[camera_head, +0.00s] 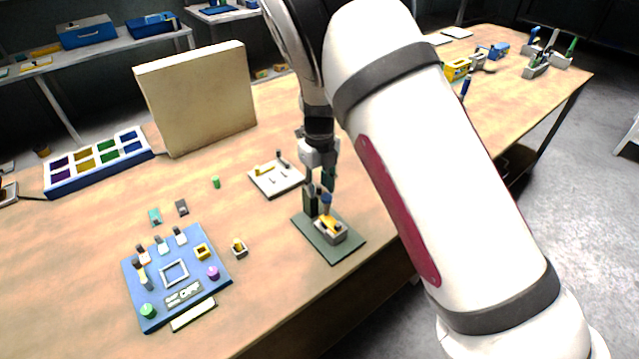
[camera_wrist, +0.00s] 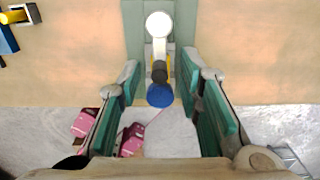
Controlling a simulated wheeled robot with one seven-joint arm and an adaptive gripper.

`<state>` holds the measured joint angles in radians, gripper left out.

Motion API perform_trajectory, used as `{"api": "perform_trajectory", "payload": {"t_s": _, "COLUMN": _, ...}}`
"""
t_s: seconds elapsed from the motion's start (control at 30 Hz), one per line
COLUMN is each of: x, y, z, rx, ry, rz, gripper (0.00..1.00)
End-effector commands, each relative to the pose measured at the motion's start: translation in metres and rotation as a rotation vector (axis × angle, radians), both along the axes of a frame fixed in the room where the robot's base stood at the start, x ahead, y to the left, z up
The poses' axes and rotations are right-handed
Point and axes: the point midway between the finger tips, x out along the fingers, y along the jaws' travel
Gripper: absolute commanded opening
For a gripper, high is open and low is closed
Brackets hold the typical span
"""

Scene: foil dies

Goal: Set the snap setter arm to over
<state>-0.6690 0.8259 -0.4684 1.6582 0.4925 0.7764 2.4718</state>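The snap setter (camera_head: 328,232) stands on a dark green plate (camera_head: 318,247) near the table's front edge, with a yellow part on its grey body. Its arm ends in a blue knob (camera_head: 325,200), just below my gripper (camera_head: 320,186). In the wrist view the blue knob (camera_wrist: 160,95) lies between the two green finger pads of my gripper (camera_wrist: 161,78), with gaps on both sides. The fingers are open. A dark collar and a white round end (camera_wrist: 159,25) show beyond the knob. I cannot tell the arm's exact tilt.
A blue board (camera_head: 200,270) with several small fixtures lies at the left. A white plate (camera_head: 276,179) with small parts lies behind the setter. A small yellow-topped block (camera_head: 239,247) sits between board and setter. A tan upright panel (camera_head: 200,98) stands farther back.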

Motion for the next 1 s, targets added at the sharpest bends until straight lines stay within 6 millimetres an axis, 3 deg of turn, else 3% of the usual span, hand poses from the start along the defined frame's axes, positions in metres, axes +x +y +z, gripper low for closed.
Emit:
{"api": "perform_trajectory", "payload": {"t_s": 0.17, "x": 0.000, "y": 0.001, "z": 0.011, "rx": 0.001, "ry": 0.000, "rz": 0.002, "gripper": 0.33}}
{"api": "perform_trajectory", "payload": {"t_s": 0.7, "x": 0.001, "y": 0.000, "z": 0.108, "rx": 0.001, "ry": -0.003, "rz": 0.001, "gripper": 0.33}}
{"api": "perform_trajectory", "payload": {"t_s": 1.0, "x": 0.000, "y": 0.000, "z": 0.120, "rx": -0.001, "ry": 0.001, "rz": -0.001, "gripper": 0.33}}
